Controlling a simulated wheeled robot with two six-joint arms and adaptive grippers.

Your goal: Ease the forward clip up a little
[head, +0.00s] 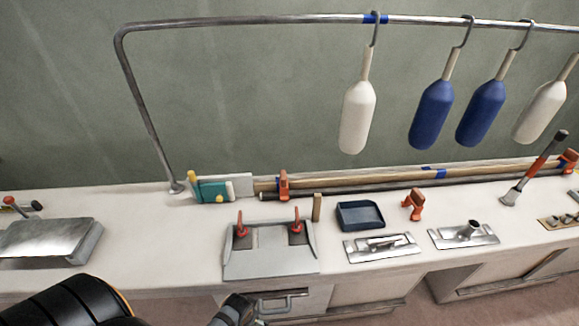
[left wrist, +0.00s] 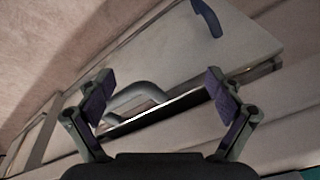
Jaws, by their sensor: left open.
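An orange clip (head: 284,184) sits around the long wooden pole (head: 350,177) at the back of the bench, near its left end. A second orange clip (head: 569,160) is on the pole at the right edge of the head view. A third orange clip piece (head: 414,203) stands apart on the bench top. I cannot tell which one is the forward clip. My left gripper (head: 238,308) is low at the bench front, beside a grey handle (head: 283,302). In the left wrist view its fingers (left wrist: 158,95) are open, with a grey handle (left wrist: 135,95) beyond them. My right gripper is not in view.
A grey hatch plate (head: 270,262) with two red toggles, a dark blue tray (head: 360,215) and metal plates (head: 382,247) lie on the bench. White and blue fenders (head: 357,118) hang from a metal rail (head: 250,23). A metal box (head: 45,240) stands left.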

